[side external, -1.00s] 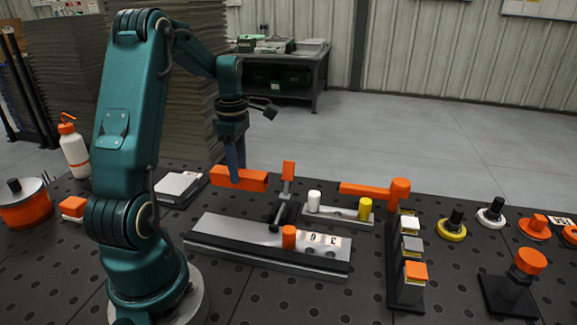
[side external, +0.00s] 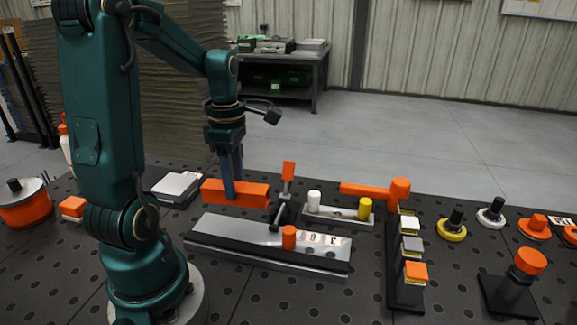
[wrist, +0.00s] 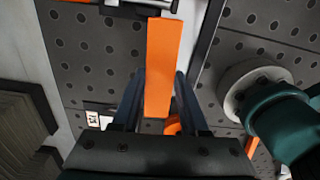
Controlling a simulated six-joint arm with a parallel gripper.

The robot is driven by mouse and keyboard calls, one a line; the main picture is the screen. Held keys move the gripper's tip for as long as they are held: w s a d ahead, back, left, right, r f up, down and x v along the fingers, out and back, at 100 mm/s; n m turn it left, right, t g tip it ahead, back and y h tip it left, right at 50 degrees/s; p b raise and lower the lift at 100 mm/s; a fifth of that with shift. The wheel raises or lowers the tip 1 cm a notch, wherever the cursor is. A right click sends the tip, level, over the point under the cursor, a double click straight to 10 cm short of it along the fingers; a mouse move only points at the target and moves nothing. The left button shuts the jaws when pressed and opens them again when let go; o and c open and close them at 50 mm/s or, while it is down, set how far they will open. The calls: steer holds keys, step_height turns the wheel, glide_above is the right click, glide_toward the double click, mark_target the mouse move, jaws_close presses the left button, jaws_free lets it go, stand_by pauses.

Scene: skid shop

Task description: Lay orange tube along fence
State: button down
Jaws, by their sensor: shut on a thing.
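The orange tube (side external: 245,196) is a long square-sided bar. My gripper (side external: 230,194) is shut on it near its middle and holds it roughly level, behind the left part of a metal plate fixture (side external: 225,228). In the wrist view the tube (wrist: 164,55) runs lengthwise between the two fingers of my gripper (wrist: 159,85). A dark raised strip (side external: 255,259), perhaps the fence, runs along the plate's front side. A clamp with an orange handle (side external: 288,170) stands at the plate's back edge. I cannot tell the exact gap between tube and plate.
An orange knob (side external: 289,238) and number tiles (side external: 322,240) sit on the plate. Right of it are a tray with a white and a yellow peg (side external: 365,208), an orange-headed mallet (side external: 370,190) and a dark block rack (side external: 403,285). A grey box (side external: 178,187) lies left.

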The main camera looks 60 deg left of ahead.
steer(key=shift+m, duration=0.4)
steer(key=shift+s+d+f, duration=0.25)
steer(key=shift+d+f, duration=0.05)
steer(key=shift+d, duration=0.4)
steer(key=shift+s+d+f, duration=0.25)
steer(key=shift+d, duration=0.4)
steer(key=shift+s+d+f, duration=0.25)
steer(key=shift+d+f, duration=0.05)
steer(key=shift+d, duration=0.4)
steer(key=shift+f, duration=1.8)
steer(key=shift+c, duration=0.6)
jaws_free()
